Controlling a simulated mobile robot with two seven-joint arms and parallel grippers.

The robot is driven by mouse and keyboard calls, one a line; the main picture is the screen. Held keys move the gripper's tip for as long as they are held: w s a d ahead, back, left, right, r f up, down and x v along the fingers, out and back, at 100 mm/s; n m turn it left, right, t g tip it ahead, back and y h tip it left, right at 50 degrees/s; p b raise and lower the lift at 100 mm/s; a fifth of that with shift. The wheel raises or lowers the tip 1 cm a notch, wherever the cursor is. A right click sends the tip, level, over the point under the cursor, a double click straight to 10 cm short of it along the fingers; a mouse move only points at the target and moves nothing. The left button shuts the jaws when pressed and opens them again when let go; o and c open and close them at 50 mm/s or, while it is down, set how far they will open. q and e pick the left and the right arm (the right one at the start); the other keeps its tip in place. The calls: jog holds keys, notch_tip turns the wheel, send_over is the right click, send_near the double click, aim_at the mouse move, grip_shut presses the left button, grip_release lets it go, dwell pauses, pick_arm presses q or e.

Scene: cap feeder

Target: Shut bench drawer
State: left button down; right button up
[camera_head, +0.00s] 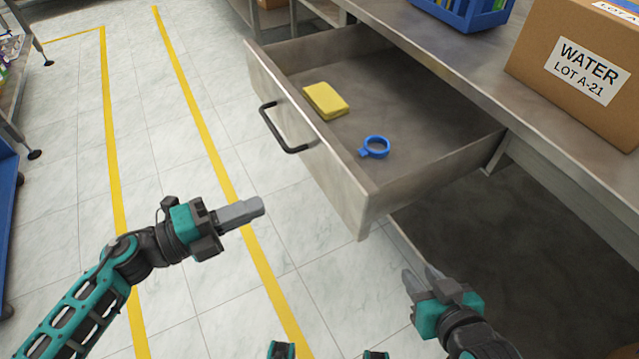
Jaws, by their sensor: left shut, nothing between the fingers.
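The bench drawer (335,172) is pulled well out from under the grey bench (440,62). Its front faces lower left and carries a black bar handle (281,131). Inside the drawer lie a yellow sponge-like block (325,101) and a blue ring with a small tab (375,147). My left gripper (258,207) is shut and empty, in front of the drawer, below and left of the handle and apart from it. My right gripper (418,278) is below the drawer's near corner in the picture, apart from it. Its fingers look slightly apart with nothing visible between them.
A cardboard box marked WATER (577,72) and a blue bin (462,14) stand on the bench top. Open dark space shows under the bench (500,250). The tiled floor with yellow lines (205,130) is clear in front of the drawer. A rack (15,90) stands far left.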

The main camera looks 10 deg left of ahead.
aim_at(329, 177)
pick_arm(q)
jog(key=x, duration=1.2)
jog(key=shift+b, duration=0.4)
